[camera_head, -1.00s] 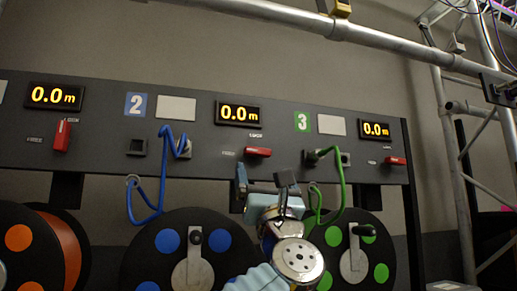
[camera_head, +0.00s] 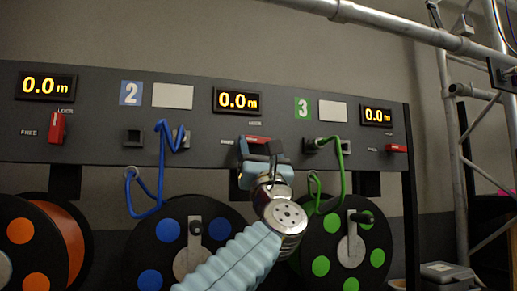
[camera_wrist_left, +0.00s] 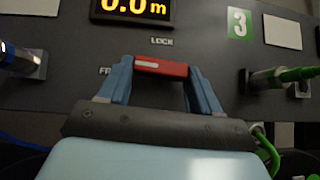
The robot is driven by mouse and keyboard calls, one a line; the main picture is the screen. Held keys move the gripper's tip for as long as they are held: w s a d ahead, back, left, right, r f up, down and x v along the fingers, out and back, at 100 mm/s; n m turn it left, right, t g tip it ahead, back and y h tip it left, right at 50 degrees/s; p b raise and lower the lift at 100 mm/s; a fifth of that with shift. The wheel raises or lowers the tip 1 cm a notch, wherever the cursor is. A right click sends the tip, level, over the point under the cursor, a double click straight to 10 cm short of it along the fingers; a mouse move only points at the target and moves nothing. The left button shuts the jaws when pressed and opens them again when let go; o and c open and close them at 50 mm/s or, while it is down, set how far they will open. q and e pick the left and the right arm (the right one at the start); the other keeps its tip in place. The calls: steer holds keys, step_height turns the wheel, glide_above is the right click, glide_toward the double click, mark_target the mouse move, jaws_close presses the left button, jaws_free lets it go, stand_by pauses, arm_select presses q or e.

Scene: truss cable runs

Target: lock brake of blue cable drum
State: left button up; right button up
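The blue cable drum (camera_head: 145,245) stands below the panel's section 2, with blue discs on a black flange. Its red brake lever (camera_head: 258,140) lies horizontal under the 0.0 m display (camera_head: 237,101). In the left wrist view, the lever (camera_wrist_left: 160,67) sits below the LOCK label (camera_wrist_left: 162,41); the FREE label at its left is partly hidden. My left gripper (camera_head: 259,150) is at the lever. Its two blue fingers (camera_wrist_left: 160,75) stand apart at the lever's two ends; I cannot tell whether they touch it. My right gripper is not in view.
The blue cable (camera_head: 162,170) loops left of the lever and the green cable (camera_head: 342,165) right of it. The orange section's lever (camera_head: 57,128) is upright; the green section's lever (camera_head: 396,148) is horizontal. A truss pipe (camera_head: 400,23) crosses above the panel.

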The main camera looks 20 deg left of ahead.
arm_select(q)
steer(key=shift+c, duration=1.2)
steer(key=shift+a+m+t+h, duration=0.1)
steer(key=shift+m+t+h, duration=0.2)
steer(key=shift+m+h, duration=0.35)
steer(key=m+t+h, duration=0.1)
steer(key=m+h, duration=0.1)
steer(key=m, duration=0.1)
steer(key=shift+s+a+h, duration=0.1)
steer(key=shift+h, duration=0.15)
steer(key=m+h, duration=0.2)
steer(key=m, duration=0.1)
steer(key=shift+s+a+r+t+h, duration=0.1)
steer(key=shift+r+t+h, duration=0.1)
steer(key=shift+t+h, duration=0.15)
steer(key=m+h, duration=0.1)
steer(key=m+h+p, duration=0.1)
steer(key=m+h, duration=0.1)
steer(key=m+h+p, duration=0.1)
steer(key=m, duration=0.1)
steer(key=shift+a+r+h, duration=0.1)
steer(key=shift+r+h, duration=0.15)
steer(key=shift+h, duration=0.1)
steer(key=shift+s+f+m+g+h+p, duration=0.1)
steer(key=shift+m+g+h+p, duration=0.55)
steer(key=shift+m, duration=0.3)
steer(key=shift+h, duration=0.25)
